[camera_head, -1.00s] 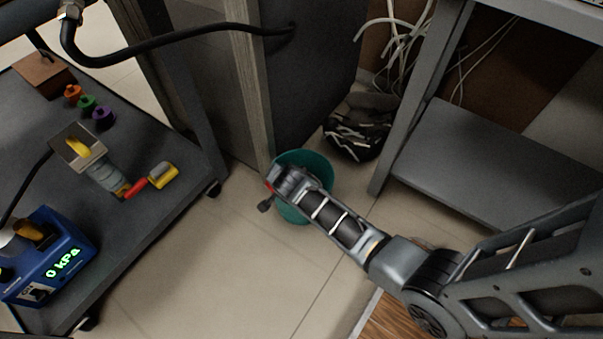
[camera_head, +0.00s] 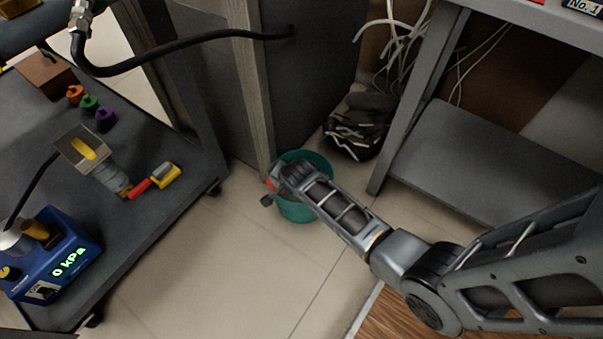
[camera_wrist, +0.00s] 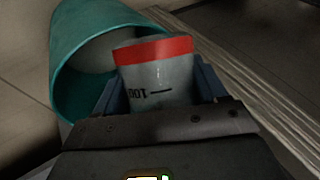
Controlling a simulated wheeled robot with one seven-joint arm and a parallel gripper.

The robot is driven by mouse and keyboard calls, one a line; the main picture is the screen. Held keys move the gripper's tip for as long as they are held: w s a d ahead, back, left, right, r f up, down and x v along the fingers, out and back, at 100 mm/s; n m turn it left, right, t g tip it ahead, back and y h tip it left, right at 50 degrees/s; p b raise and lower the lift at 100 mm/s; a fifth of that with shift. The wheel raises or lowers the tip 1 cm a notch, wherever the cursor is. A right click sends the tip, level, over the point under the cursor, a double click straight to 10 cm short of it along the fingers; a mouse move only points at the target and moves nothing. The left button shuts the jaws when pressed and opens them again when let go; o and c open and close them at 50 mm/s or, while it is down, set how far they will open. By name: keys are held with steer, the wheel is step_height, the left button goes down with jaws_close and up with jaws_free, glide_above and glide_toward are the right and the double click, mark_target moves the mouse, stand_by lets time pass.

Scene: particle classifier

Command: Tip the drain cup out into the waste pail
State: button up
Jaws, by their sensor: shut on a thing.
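The drain cup (camera_wrist: 158,82) is pale and translucent with a red rim band and a "100" mark that reads upside down. My gripper (camera_wrist: 160,95) is shut on it, a blue finger on each side. The teal waste pail (camera_wrist: 68,68) lies just beyond the cup in the wrist view, and the cup's red rim overlaps its opening. In the head view the pail (camera_head: 298,209) stands on the floor, and my gripper (camera_head: 275,182) is over its left side. The cup is mostly hidden there; only a bit of red shows. Whether anything is inside the cup cannot be seen.
A grey post (camera_head: 250,90) and dark cabinet stand right behind the pail. A grey cart (camera_head: 150,215) with a blue kPa gauge box (camera_head: 50,255) is at left. A black bag (camera_head: 357,130) and a low shelf (camera_head: 460,160) are at right. Floor in front is clear.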

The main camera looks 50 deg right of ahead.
steer(key=shift+d+r+m+y, duration=0.1)
steer(key=shift+r+m+y, duration=0.25)
steer(key=shift+y, duration=0.35)
stand_by(0.6)
steer(key=shift+d+f+t+y+b, duration=0.1)
steer(key=shift+f+t+y+b, duration=0.2)
steer(key=shift+f+y+b, duration=0.5)
stand_by(0.6)
steer(key=shift+s+d+r+m+t+y, duration=0.15)
steer(key=shift+d+r+m+y, duration=0.1)
steer(key=shift+d+r+y, duration=0.15)
steer(key=shift+s+d+r+m+t+y, duration=0.1)
steer(key=shift+d+r+m+t+y, duration=0.15)
steer(key=shift+d, duration=0.25)
stand_by(0.5)
steer(key=shift+s+d+r+m+t+y+b, duration=0.1)
steer(key=shift+d+r+m+t+y+b, duration=0.2)
steer(key=shift+y, duration=0.4)
steer(key=shift+d+r+m+t+y+b, duration=0.1)
steer(key=shift+m+y+b, duration=0.1)
steer(key=shift+y+b, duration=0.35)
steer(key=shift+s+d+r+m+t+y+b, duration=0.15)
steer(key=shift+d+m+t+y+b, duration=0.1)
steer(key=shift+y, duration=0.55)
stand_by(1.9)
